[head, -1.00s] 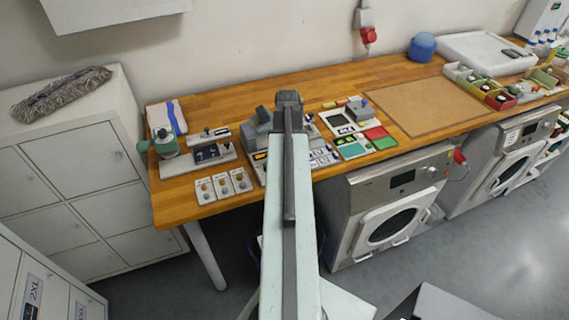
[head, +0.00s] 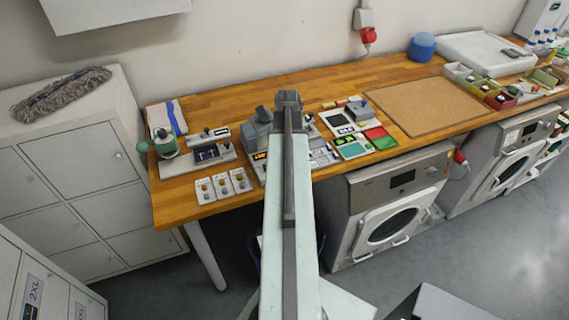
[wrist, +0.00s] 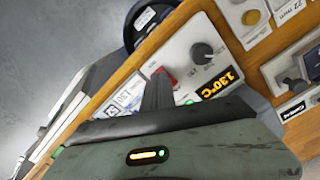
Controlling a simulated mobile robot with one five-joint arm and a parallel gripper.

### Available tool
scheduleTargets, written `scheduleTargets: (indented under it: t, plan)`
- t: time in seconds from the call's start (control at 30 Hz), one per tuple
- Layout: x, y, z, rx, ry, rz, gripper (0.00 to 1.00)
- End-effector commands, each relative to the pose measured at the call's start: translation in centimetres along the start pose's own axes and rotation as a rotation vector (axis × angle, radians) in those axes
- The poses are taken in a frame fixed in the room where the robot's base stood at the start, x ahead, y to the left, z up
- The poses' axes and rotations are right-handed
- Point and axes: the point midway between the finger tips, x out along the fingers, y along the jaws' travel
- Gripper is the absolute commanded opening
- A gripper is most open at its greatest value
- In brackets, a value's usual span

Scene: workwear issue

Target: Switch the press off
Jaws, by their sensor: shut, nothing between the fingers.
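The press (head: 258,134) stands on the wooden bench, partly hidden behind my arm in the head view. In the wrist view its pale front panel (wrist: 185,52) carries a dark knob (wrist: 201,53), an orange display (wrist: 217,83) reading 130°C, and a red switch (wrist: 168,77). A small green light (wrist: 188,102) glows beside the display. My gripper (wrist: 160,78) is shut and empty, its fingertips at the red switch. I cannot tell whether they touch it, and they partly cover it. Which way the switch is tipped is unclear.
Three small cards with round buttons (head: 222,186) lie at the bench's front edge. A green-and-grey device (head: 165,146) stands at the left, and coloured trays (head: 380,138) lie right of the press. The brown mat (head: 425,105) is bare.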

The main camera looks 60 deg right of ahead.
Motion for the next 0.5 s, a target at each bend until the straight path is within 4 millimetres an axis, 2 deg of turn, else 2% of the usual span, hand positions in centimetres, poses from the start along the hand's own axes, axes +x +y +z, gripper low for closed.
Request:
scheduleTargets:
  t: [0.5]
  plan:
    - [0.76, -0.02, 0.0, 0.0, 0.0, 0.0, 0.0]
